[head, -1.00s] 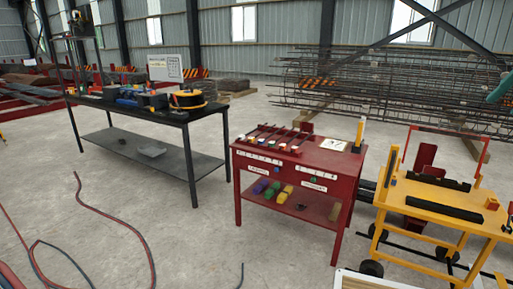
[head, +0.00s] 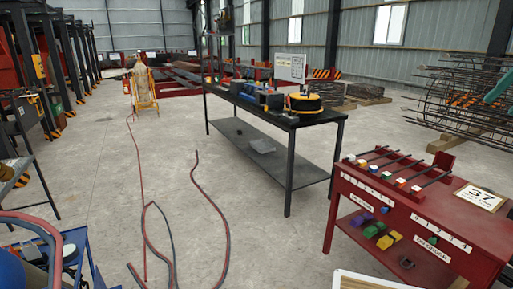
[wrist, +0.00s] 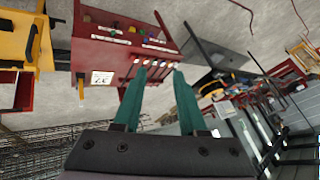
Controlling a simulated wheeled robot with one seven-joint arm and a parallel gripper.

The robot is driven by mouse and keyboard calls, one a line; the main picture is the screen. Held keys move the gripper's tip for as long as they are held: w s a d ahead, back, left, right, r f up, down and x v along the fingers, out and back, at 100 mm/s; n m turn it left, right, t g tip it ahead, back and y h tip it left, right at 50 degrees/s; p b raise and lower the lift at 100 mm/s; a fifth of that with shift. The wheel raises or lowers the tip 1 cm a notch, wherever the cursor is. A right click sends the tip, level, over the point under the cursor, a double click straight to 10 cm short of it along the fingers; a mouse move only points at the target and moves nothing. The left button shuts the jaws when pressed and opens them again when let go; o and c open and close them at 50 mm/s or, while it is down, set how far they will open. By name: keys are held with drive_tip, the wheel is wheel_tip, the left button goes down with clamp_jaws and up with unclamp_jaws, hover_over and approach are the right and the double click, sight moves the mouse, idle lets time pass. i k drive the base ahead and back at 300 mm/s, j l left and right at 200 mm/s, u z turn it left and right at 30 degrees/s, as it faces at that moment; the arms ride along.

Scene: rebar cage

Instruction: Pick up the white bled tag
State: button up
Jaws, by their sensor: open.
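My gripper (wrist: 160,69) shows in the wrist view with its two long teal fingers apart and nothing between them. It is away from the red bench (wrist: 95,58), which appears tilted beyond it. In the head view, small coloured blocks sit along the front of the bench top (head: 440,200) at the ends of dark rods. A small white piece (head: 350,157) is at the left end of that row. I cannot tell whether it is the white bled tag. A white card reading 37 (head: 481,197) lies on the bench top.
A black table (head: 262,118) with a cable reel (head: 304,102) and tools stands behind the red bench. Hoses (head: 210,215) lie on the concrete floor at the left. Rebar cages (head: 470,95) lie at the right. Open floor separates the hoses from the bench.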

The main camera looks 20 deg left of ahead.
sight(31, 252)
drive_tip(key=i+j+u, duration=0.1)
drive_tip(key=u, duration=0.35)
drive_tip(key=i+u, duration=0.3)
drive_tip(key=u, duration=0.15)
drive_tip(key=i+u, duration=0.25)
drive_tip(key=u, duration=0.2)
drive_tip(key=i+l+u, duration=0.1)
drive_tip(key=u, duration=0.35)
drive_tip(key=i+l+u, duration=0.25)
drive_tip(key=u, duration=0.2)
drive_tip(key=i+l+u, duration=0.15)
drive_tip(key=i+u, duration=0.3)
drive_tip(key=i+l+u, duration=0.2)
drive_tip(key=u, duration=0.2)
